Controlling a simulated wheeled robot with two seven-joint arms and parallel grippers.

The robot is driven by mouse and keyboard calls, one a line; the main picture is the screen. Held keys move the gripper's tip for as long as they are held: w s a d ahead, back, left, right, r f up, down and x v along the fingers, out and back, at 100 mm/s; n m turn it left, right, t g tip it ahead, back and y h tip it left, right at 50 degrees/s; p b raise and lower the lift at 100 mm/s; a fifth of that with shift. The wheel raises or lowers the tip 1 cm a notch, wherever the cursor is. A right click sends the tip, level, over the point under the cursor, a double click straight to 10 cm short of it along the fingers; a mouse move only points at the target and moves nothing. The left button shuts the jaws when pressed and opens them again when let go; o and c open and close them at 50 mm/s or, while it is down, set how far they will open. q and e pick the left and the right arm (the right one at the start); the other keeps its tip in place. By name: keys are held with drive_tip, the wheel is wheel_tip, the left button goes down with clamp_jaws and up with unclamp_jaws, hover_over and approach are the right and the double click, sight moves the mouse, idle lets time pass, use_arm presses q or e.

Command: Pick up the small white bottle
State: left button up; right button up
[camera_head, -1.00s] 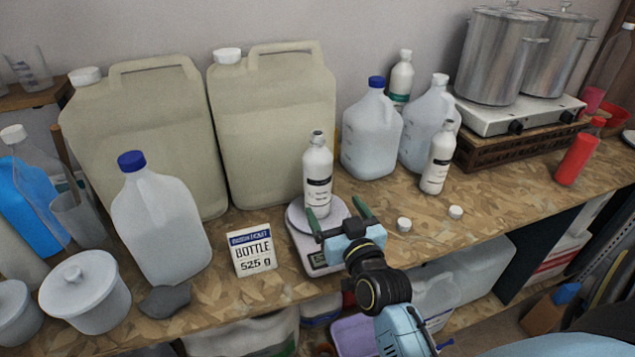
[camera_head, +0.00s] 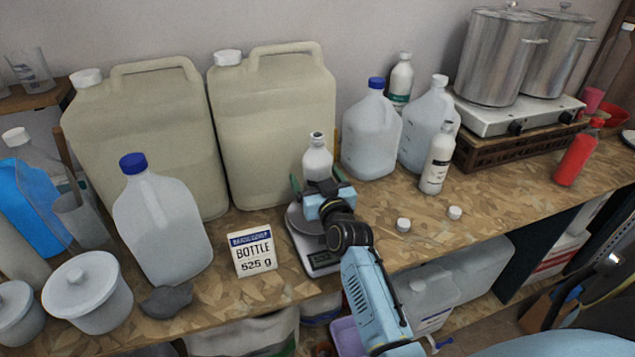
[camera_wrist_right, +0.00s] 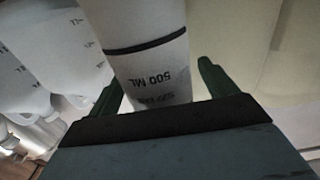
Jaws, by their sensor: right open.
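The small white bottle (camera_head: 317,160) stands upright on a round-topped scale (camera_head: 299,232) in the middle of the bench. Its lower part is hidden behind my gripper in the head view. My right gripper (camera_head: 321,181) is at the bottle's body, with its dark green fingers open on either side of it. In the right wrist view the bottle (camera_wrist_right: 150,55) stands between the two spread fingers (camera_wrist_right: 160,82), with "500 ML" upside down on it. A gap shows beside the right finger. My left gripper is not in view.
Large beige canisters (camera_head: 272,125) stand close behind the scale. A sign reading "BOTTLE 525 g" (camera_head: 252,250) and a blue-capped jug (camera_head: 160,225) are to the left. Another white bottle (camera_head: 437,162) and two loose white caps (camera_head: 403,224) are to the right, with free bench around them.

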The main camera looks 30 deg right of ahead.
drive_tip(key=shift+w+d, duration=0.15)
drive_tip(key=shift+w, duration=0.4)
drive_tip(key=c, duration=1.4)
drive_tip(key=shift+r, duration=0.15)
drive_tip(key=shift+c, duration=1)
